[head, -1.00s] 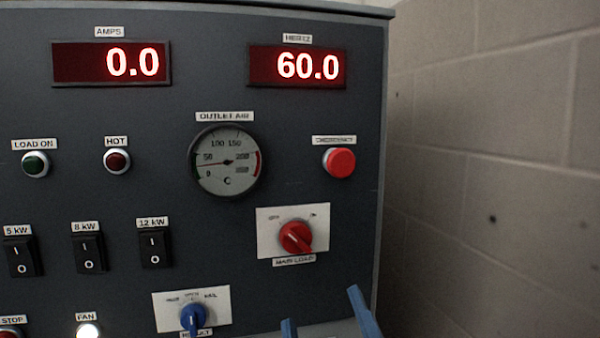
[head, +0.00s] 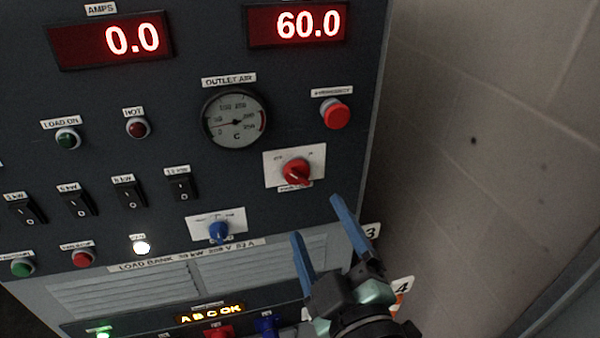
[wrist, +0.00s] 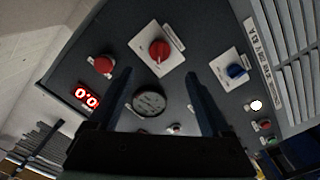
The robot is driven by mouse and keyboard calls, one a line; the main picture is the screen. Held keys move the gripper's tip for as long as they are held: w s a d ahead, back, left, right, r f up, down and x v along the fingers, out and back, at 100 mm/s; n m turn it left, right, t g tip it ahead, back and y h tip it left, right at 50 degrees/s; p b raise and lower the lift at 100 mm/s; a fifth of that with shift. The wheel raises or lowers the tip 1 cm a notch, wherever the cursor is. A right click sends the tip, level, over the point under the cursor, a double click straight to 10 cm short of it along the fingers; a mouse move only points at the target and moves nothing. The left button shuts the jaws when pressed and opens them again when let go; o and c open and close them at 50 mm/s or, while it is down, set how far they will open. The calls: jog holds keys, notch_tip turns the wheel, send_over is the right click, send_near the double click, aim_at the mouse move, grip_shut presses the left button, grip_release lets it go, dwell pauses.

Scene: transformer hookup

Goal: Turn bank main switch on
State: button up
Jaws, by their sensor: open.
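The main load switch is a red rotary knob (head: 296,172) on a white plate, on the right side of the dark panel. Its plate has small marks at upper left and upper right, too blurred to read surely. My gripper (head: 316,217) is open and empty, with two blue fingers pointing up toward the panel, just below and slightly right of the knob. In the wrist view, the knob (wrist: 159,50) lies ahead, between the lines of the two fingers (wrist: 158,73). The fingers appear apart from it.
A red emergency button (head: 336,114) sits above right of the knob, and a blue selector (head: 219,231) below left. The outlet air gauge (head: 235,118) is left, with black rocker switches (head: 129,194) lower. A block wall (head: 470,150) stands to the right.

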aim_at(299, 179)
jog(key=x, duration=1)
jog(key=shift+w, duration=0.15)
grip_shut()
